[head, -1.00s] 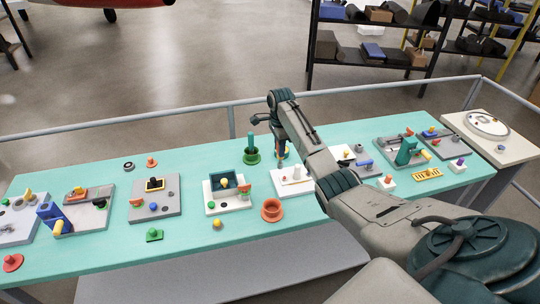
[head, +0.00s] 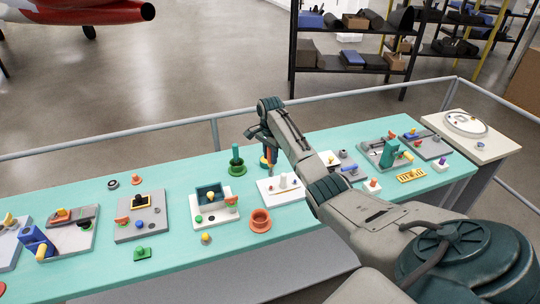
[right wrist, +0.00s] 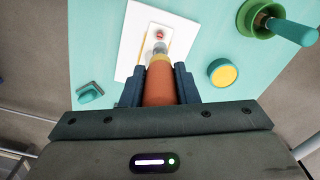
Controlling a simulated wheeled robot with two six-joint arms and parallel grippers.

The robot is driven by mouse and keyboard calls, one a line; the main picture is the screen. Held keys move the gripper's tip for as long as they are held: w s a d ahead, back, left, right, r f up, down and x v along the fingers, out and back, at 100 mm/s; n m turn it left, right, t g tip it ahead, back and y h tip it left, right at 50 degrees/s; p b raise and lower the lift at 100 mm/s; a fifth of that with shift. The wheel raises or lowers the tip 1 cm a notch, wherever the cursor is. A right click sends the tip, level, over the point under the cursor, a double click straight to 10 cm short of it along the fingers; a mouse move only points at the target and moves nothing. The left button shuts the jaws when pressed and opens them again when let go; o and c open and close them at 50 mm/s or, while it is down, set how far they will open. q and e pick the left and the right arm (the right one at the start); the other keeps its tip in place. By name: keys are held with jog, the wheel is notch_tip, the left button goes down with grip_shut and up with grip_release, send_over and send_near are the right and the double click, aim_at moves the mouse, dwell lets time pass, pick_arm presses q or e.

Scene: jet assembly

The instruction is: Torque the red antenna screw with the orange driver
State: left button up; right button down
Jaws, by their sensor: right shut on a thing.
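My right gripper (right wrist: 158,86) is shut on the orange driver (right wrist: 160,84), which has a yellow collar and a grey shaft pointing away from the wrist. In the right wrist view the red screw (right wrist: 159,35) sits on a white plate (right wrist: 133,60), just beyond the driver's tip. I cannot tell whether the tip touches it. In the head view my right gripper (head: 267,152) is over the table, just behind the white plate (head: 270,194) with a white upright piece on it. The screw is too small to make out there. My left gripper is not in view.
A green cup with a teal peg (head: 237,162) stands close to the left of the gripper. An orange cup (head: 260,221) stands in front. Several assembly plates line the teal table (head: 180,247) on both sides. A rail runs behind the table.

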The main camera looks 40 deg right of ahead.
aim_at(271, 172)
jog(key=n, duration=0.4)
jog(key=shift+s, duration=0.1)
jog(key=n, duration=0.2)
jog(key=shift+n, duration=0.3)
jog(key=n, duration=0.2)
jog(key=shift+s+n, duration=0.1)
jog(key=shift+n, duration=0.2)
jog(key=shift+f+b, duration=0.7)
jog(key=shift+f, duration=2.1)
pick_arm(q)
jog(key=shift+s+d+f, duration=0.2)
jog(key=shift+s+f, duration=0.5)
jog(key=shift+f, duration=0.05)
pick_arm(e)
jog(key=shift+p, duration=0.5)
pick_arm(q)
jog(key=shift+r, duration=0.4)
pick_arm(e)
jog(key=shift+f, duration=0.1)
